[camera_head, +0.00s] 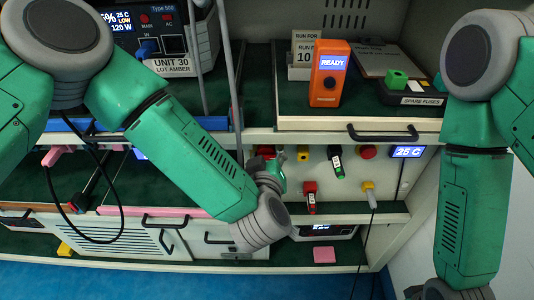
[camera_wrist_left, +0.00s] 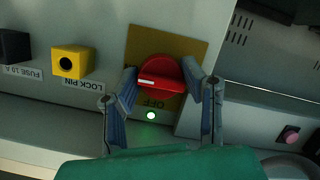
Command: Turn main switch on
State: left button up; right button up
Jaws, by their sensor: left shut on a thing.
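The main switch is a red rotary knob (camera_wrist_left: 157,74) on a yellow plate (camera_wrist_left: 189,48) in the left wrist view, where the picture is upside down. An OFF label and a lit green lamp (camera_wrist_left: 151,115) are beside the knob. In the head view part of the red knob (camera_head: 265,150) shows on the panel. My left gripper (camera_wrist_left: 160,79) has one finger on each side of the knob and is shut on it. In the head view my left gripper (camera_head: 271,176) is at the panel, partly hidden by its wrist. My right arm hangs at the right; its gripper is out of view.
A yellow LOCK PIN box (camera_wrist_left: 70,62) and a black fuse box (camera_wrist_left: 14,46) are close by. An orange READY device (camera_head: 329,75) stands on the drawer above.

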pick_arm(q)
jog(key=o, duration=1.1)
jog(key=shift+f, duration=0.15)
jog(key=shift+o, duration=0.2)
jog(key=shift+s, duration=0.1)
jog(key=v, duration=1.1)
jog(key=shift+s, duration=0.3)
jog(key=shift+d, duration=0.1)
jog(key=s+a+f+m+g+h, duration=0.1)
jog(key=s+a+f+m+g, duration=0.15)
jog(key=a+f, duration=0.35)
jog(key=s+a+f+m+g+h, duration=0.1)
jog(key=s+a+f+g, duration=0.2)
jog(key=f, duration=0.5)
jog(key=s+a+f+m+g+y, duration=0.1)
jog(key=s+a+f+g, duration=0.2)
jog(key=s+a, duration=0.3)
jog(key=s+a+f+g+y, duration=0.1)
jog(key=s+a+f+g, duration=0.3)
jog(key=s+a, duration=0.3)
jog(key=a+g, duration=0.1)
jog(key=a, duration=0.4)
jog(key=shift+a+f+m+g+y+p, duration=0.15)
jog(key=shift+a+m+g+y+p, duration=0.15)
jog(key=shift+m+g+y+p, duration=0.1)
